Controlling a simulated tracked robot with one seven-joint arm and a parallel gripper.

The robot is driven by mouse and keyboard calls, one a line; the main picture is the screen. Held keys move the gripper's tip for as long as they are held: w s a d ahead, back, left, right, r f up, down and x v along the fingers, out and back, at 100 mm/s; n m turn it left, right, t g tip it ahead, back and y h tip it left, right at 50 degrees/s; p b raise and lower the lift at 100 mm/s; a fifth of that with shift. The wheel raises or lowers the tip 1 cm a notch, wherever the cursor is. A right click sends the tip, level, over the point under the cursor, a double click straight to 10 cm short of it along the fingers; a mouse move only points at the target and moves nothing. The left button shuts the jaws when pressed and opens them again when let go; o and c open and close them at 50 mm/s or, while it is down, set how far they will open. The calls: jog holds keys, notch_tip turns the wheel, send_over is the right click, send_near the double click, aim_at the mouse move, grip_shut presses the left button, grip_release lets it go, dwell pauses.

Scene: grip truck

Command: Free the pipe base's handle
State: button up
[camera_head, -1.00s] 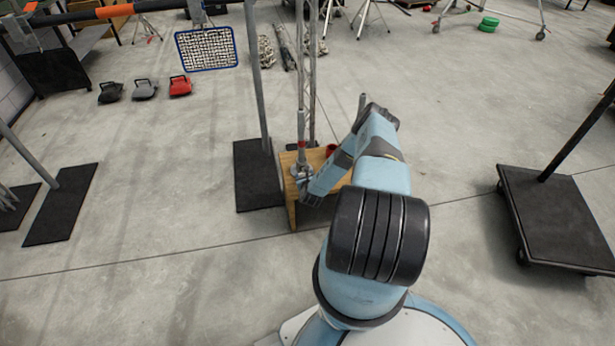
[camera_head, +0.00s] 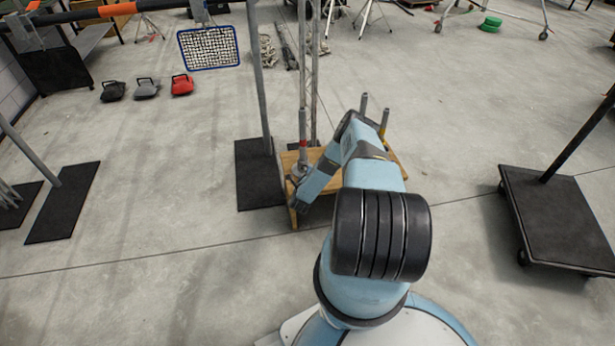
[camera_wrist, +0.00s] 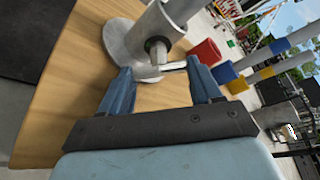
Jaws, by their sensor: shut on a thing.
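The pipe base (camera_wrist: 119,38) is a grey metal disc with an upright tube, standing on the wooden table in the wrist view. Its handle (camera_wrist: 174,67) is a short pale bar beside a dark bolt at the foot of the tube. My gripper (camera_wrist: 158,72) has its two blue fingers either side of this bar and is shut on it. In the head view the pipe base (camera_head: 301,168) stands at the table's left end, with a red band on its pipe. My gripper (camera_head: 297,199) is low at its near side, and the handle is hidden there.
The wooden table (camera_head: 291,160) is partly covered by my arm. A red cup-like piece (camera_wrist: 205,51) and blue and yellow ones stand beyond the base. A black floor plate (camera_head: 257,180) with a grey post adjoins the table's left. A wheeled black platform (camera_head: 556,215) stands right.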

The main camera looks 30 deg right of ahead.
jog(key=shift+a+f+n+h, duration=0.1)
jog(key=shift+a+n+h, duration=0.05)
jog(key=shift+n+h, duration=0.15)
dwell(0.4)
jog(key=o, duration=1.1)
jog(key=shift+c, duration=0.2)
jog(key=shift+s, duration=0.1)
jog(key=v, duration=1.3)
jog(key=shift+s+a, duration=0.15)
jog(key=shift+s, duration=0.15)
